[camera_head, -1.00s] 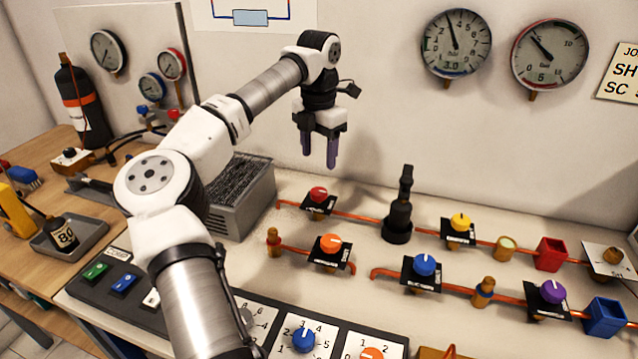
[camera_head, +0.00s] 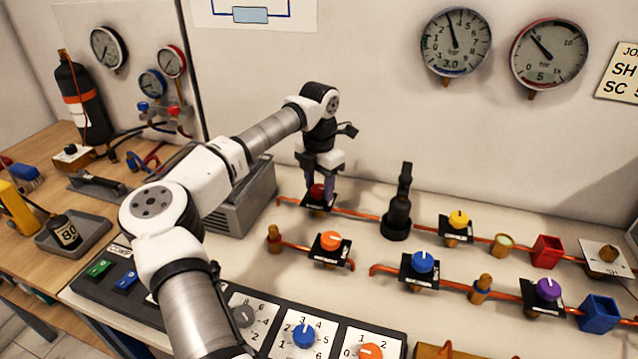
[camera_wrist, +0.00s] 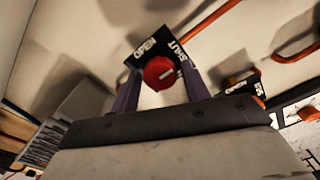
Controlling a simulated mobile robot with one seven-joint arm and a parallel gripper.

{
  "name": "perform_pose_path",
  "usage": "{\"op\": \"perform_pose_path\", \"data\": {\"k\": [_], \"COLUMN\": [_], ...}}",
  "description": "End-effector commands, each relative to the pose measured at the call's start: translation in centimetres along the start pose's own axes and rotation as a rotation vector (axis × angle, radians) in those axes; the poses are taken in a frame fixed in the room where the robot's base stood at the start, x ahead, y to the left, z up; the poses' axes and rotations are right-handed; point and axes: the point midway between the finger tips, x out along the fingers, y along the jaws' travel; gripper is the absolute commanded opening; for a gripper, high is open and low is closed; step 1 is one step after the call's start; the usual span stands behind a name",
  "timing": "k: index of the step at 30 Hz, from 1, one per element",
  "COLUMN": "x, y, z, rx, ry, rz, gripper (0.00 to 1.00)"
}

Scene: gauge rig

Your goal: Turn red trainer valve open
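The red valve knob (camera_head: 317,191) sits on a black plate on the rear copper pipe, below my gripper (camera_head: 319,178). In the wrist view the red knob (camera_wrist: 159,74) has a white mark running toward the right, on the side of the word SHUT. My gripper (camera_wrist: 161,84) points down with one purple finger on each side of the knob. The fingers stand apart, and I cannot tell whether they touch the knob. The lower part of the knob is partly hidden by the fingers in the head view.
An orange knob (camera_head: 331,241) is on the front pipe nearby. A dark upright fitting (camera_head: 398,215) stands to the right on the rear pipe. Yellow (camera_head: 459,219), blue (camera_head: 423,262) and purple (camera_head: 548,289) knobs lie further right. A grey vented box (camera_head: 243,200) is to the left.

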Motion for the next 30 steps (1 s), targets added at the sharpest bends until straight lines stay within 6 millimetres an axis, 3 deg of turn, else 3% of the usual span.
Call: {"op": "perform_pose_path", "data": {"k": [1,7,20,30], "x": [-0.02,-0.03,0.02,0.04], "y": [0.0,-0.01,0.03,0.08], "z": [0.0,0.01,0.03,0.04], "rx": [0.0,0.0,-0.094,-0.375], "ry": [0.0,0.0,0.0,-0.001], "rz": [0.0,0.0,0.001,0.002], "gripper": [0.4,0.13,0.13,0.13]}}
